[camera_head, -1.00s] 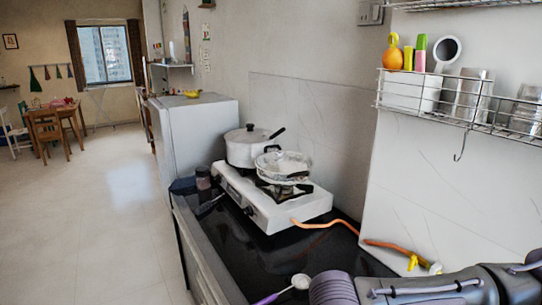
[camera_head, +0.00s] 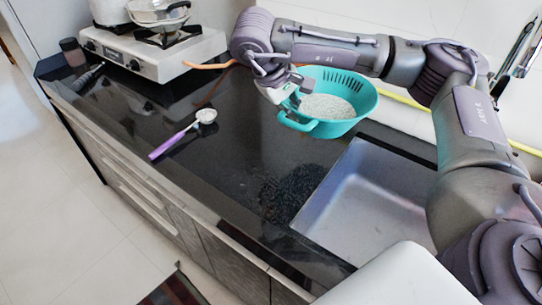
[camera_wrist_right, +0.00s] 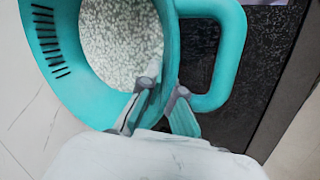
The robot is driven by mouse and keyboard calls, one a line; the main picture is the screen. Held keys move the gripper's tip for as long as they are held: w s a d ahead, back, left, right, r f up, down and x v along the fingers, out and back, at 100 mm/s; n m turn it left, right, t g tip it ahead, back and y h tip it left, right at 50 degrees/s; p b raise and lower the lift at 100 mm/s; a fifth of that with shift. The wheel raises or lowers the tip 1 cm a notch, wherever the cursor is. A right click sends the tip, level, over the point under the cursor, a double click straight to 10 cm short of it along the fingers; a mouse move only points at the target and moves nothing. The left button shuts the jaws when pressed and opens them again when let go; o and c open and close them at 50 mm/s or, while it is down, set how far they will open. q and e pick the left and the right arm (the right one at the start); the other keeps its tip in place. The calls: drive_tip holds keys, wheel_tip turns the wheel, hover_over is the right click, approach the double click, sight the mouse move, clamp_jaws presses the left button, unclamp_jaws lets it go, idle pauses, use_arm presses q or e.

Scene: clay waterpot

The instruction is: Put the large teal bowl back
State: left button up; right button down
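The large teal bowl (camera_head: 363,112) has slotted sides and a loop handle and holds white grains (camera_head: 326,107). In the head view it is at the back of the dark counter, left of and behind the sink. I cannot tell whether it touches the counter. My right gripper (camera_head: 291,101) is at its left rim. In the right wrist view, the fingers (camera_wrist_right: 164,86) are on either side of the bowl's wall (camera_wrist_right: 247,45), beside the handle, and look closed on it. The palm hides part of the rim. My left gripper is not in view.
A sink (camera_head: 365,195) is in front right of the bowl. A ladle with a purple handle (camera_head: 174,143) lies on the counter (camera_head: 235,150) to the left. A white stove (camera_head: 160,58) with a pot and a glass-lidded pan stands further left. An orange hose (camera_head: 205,65) runs behind.

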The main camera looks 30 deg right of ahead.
drive_tip(key=shift+w+d+f, duration=0.15)
drive_tip(key=shift+w+d, duration=0.05)
drive_tip(key=shift+d, duration=0.2)
drive_tip(key=shift+w+f, duration=0.1)
drive_tip(key=shift+w, duration=0.25)
drive_tip(key=w+a+f, duration=0.2)
drive_tip(key=w+f, duration=0.1)
drive_tip(key=w+a+f, duration=0.2)
drive_tip(key=w+f, duration=0.1)
drive_tip(key=f, duration=0.1)
drive_tip(key=w+a+f+p, duration=0.1)
drive_tip(key=w+a+f, duration=0.1)
drive_tip(key=w+f, duration=0.1)
drive_tip(key=shift+w+f, duration=0.25)
drive_tip(key=shift+w, duration=0.05)
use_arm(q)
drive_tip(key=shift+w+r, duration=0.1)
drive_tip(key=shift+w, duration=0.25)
use_arm(e)
drive_tip(key=shift+f, duration=0.1)
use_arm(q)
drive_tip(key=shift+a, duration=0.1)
use_arm(e)
drive_tip(key=shift+f, duration=0.1)
drive_tip(key=c, duration=1.3)
unclamp_jaws()
